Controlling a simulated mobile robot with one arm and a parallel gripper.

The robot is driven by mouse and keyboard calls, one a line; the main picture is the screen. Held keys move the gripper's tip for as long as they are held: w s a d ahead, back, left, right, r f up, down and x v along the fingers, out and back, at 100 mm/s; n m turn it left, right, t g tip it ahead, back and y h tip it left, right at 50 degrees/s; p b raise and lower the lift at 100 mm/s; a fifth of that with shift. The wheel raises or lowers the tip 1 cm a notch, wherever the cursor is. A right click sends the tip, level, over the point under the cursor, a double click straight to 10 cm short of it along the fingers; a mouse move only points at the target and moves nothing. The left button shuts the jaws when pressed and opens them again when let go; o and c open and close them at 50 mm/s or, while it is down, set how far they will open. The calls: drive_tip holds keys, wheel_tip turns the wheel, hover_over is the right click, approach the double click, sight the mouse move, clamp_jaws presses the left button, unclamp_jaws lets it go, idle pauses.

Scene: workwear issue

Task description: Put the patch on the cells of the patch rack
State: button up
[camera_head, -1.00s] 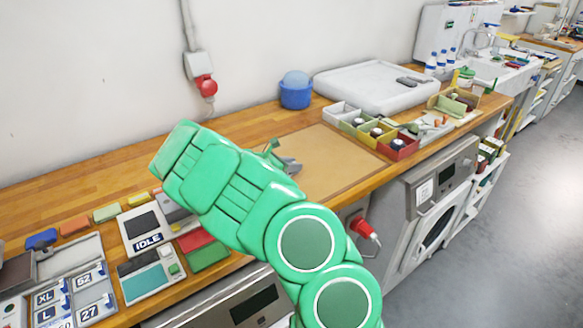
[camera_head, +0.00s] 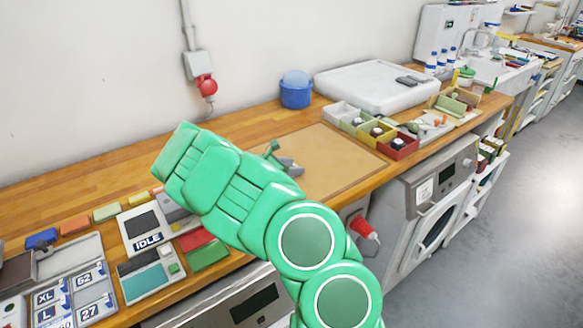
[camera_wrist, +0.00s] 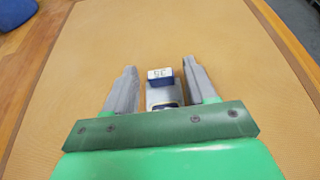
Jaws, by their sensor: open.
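The patch rack (camera_head: 98,318) is at the lower left of the head view, on the wooden counter. Its cells show white labels with blue tabs, including XL, L, 62 and 27. My gripper (camera_wrist: 160,84) is open, with one grey finger on each side of the patch and a gap on both sides. In the head view my arm hides the patch.
A tan mat (camera_head: 335,150) lies under my gripper and is otherwise bare. Open boxes with small items, including a red one (camera_head: 398,148), stand to its right. A blue tub (camera_head: 296,94) is behind.

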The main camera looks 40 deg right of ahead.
drive_tip(key=v, duration=1.1)
drive_tip(key=shift+a+r, duration=0.15)
drive_tip(key=shift+a, duration=0.1)
drive_tip(key=shift+a+r, duration=0.1)
drive_tip(key=shift+a, duration=0.1)
drive_tip(key=shift+c, duration=1.3)
